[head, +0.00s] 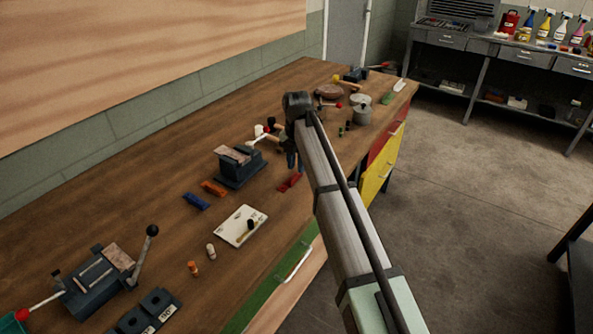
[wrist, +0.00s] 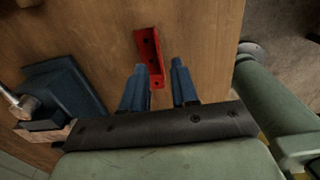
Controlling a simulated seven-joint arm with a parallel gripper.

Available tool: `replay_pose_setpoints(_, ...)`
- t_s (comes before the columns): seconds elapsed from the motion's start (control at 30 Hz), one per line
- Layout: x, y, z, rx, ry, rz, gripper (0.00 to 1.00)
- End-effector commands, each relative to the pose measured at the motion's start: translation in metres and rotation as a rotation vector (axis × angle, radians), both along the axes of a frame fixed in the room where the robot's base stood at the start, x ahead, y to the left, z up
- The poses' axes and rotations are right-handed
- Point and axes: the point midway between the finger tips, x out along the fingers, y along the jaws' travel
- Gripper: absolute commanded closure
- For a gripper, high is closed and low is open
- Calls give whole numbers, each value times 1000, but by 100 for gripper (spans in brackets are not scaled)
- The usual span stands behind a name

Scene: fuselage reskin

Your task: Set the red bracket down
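The red bracket (head: 290,182) lies on the wooden bench, near its front edge, just below my gripper (head: 293,163). In the wrist view the bracket (wrist: 150,48) stretches away from the fingertips, with its near end between the two blue fingers. My gripper (wrist: 158,72) is open. Bare wood shows between the bracket and the right finger; the bracket is close to the left finger, and I cannot tell whether they touch.
A dark blue vise (head: 238,168) stands left of my gripper. Orange (head: 213,188) and blue (head: 196,201) pieces and a white board (head: 240,226) lie nearer. A grey canister (head: 361,110) and other items stand at the bench's far end. Bare wood lies around the bracket.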

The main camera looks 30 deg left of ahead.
Motion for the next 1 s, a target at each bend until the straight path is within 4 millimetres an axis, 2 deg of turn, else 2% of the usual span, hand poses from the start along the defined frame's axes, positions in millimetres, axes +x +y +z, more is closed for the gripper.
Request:
replay_pose_setpoints(0.03, 1, 1, 11, 2, -1, 0, 71)
replay_pose_setpoints(0.2, 1, 1, 43, 2, -2, 0, 71)
replay_pose_setpoints(0.43, 1, 1, 74, 1, -1, 0, 71)
replay_pose_setpoints(0.63, 0, 0, 85, 0, 0, 0, 71)
replay_pose_setpoints(1.0, 0, 0, 86, 0, 0, 0, 71)
